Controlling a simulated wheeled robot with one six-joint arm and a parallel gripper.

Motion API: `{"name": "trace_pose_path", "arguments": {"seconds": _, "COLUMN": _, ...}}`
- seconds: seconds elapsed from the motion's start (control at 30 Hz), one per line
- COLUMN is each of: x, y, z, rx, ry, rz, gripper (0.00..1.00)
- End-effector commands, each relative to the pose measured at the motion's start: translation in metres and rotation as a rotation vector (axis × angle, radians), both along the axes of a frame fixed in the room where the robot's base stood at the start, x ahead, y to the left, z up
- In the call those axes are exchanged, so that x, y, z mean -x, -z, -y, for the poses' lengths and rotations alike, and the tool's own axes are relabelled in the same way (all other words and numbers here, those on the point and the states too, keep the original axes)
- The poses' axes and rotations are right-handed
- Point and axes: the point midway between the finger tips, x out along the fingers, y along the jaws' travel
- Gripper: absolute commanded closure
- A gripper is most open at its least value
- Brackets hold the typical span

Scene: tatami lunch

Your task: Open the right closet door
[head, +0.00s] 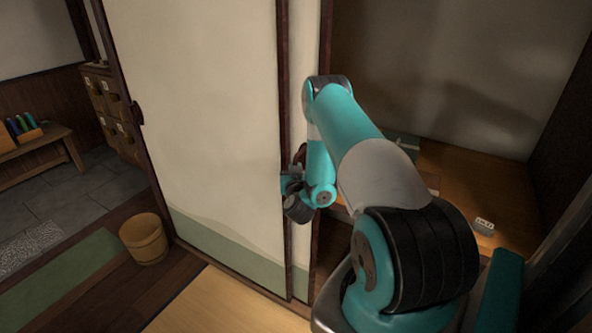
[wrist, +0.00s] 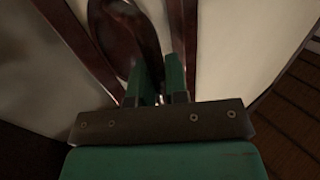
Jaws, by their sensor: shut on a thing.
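The right closet door (head: 299,90) is a cream panel with a dark wooden frame. Only a narrow strip of it shows in the head view, to the right of the cream left door (head: 205,110), which overlaps the rest. To its right the closet stands wide open. My gripper (head: 294,184) is at the strip, partly hidden by my arm. In the wrist view my gripper's green fingers (wrist: 160,82) are shut on the dark red-brown door handle (wrist: 113,30), beside the dark frame. The exact contact is dim.
The open closet shows a wooden shelf (head: 462,170) with a small pale box (head: 484,226) on it. A wooden bucket (head: 144,238) stands on the floor at left. A bench (head: 40,143) and drawers (head: 108,110) are farther left.

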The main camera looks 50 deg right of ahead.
Motion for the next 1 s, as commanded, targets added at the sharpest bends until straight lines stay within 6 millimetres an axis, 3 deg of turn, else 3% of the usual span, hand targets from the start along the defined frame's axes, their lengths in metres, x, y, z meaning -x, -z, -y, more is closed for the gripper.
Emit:
{"name": "trace_pose_path", "arguments": {"seconds": 0.37, "x": -0.001, "y": 0.0, "z": -0.002, "rx": 0.0, "ry": -0.002, "rz": 0.0, "gripper": 1.0}}
{"name": "trace_pose_path", "arguments": {"seconds": 0.4, "x": -0.001, "y": 0.0, "z": -0.002, "rx": 0.0, "ry": -0.002, "rz": 0.0, "gripper": 0.76}}
{"name": "trace_pose_path", "arguments": {"seconds": 0.47, "x": -0.001, "y": 0.0, "z": -0.002, "rx": 0.0, "ry": -0.002, "rz": 0.0, "gripper": 0.62}}
{"name": "trace_pose_path", "arguments": {"seconds": 0.8, "x": 0.001, "y": 0.0, "z": -0.002, "rx": -0.001, "ry": 0.001, "rz": -0.001, "gripper": 0.61}}
{"name": "trace_pose_path", "arguments": {"seconds": 1.0, "x": 0.009, "y": 0.0, "z": -0.022, "rx": -0.002, "ry": 0.0, "rz": -0.003, "gripper": 0.61}}
